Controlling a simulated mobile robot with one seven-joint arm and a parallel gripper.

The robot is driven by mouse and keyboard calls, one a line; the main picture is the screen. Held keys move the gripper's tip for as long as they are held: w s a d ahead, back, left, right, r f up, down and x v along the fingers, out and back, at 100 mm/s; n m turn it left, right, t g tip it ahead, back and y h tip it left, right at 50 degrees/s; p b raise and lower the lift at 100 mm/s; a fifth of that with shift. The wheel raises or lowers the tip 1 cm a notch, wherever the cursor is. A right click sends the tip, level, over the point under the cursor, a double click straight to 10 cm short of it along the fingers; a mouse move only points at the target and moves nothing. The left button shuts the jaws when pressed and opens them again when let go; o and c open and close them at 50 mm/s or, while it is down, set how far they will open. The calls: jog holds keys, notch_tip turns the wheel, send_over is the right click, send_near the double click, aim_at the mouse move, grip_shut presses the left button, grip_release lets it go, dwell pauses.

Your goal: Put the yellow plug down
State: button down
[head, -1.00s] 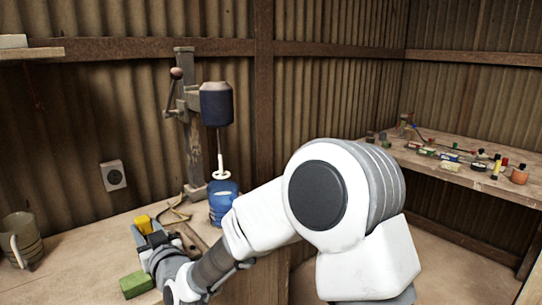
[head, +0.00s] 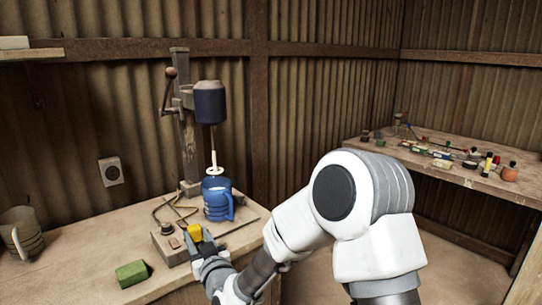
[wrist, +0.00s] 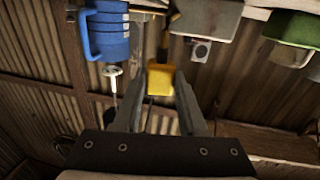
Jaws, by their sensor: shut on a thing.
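The yellow plug (head: 195,232) is a small yellow block held at the tips of my gripper (head: 203,244). In the head view it shows in front of the press, over the near part of its base. In the wrist view the yellow plug (wrist: 161,79) sits between the two grey fingers of my gripper (wrist: 162,85), which are shut on it. I cannot tell whether the plug touches anything below it.
A blue mug (head: 217,199) stands under the drill press (head: 195,130), right behind my gripper. A wall socket (head: 111,172) is behind. Bare bench (head: 85,250) lies between.

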jog(key=s+d+f+m+t+h, duration=0.1)
jog(key=s+d+f+m+h, duration=0.35)
jog(key=d, duration=1.15)
jog(key=w+d+f+m+t+h, duration=0.15)
jog(key=d+f+h, duration=0.55)
jog(key=d, duration=1)
jog(key=w+r+y+p, duration=0.1)
jog(key=w+r+p, duration=0.2)
jog(key=r+p, duration=0.7)
jog(key=w+r+y+p, duration=0.2)
jog(key=w+r+p, duration=0.2)
jog(key=r, duration=1.1)
jog(key=s+f, duration=0.7)
jog(key=f, duration=0.5)
jog(key=shift+a+f, duration=0.3)
jog(key=shift+f, duration=0.1)
jog(key=shift+a+h, duration=0.1)
jog(key=shift+h, duration=0.15)
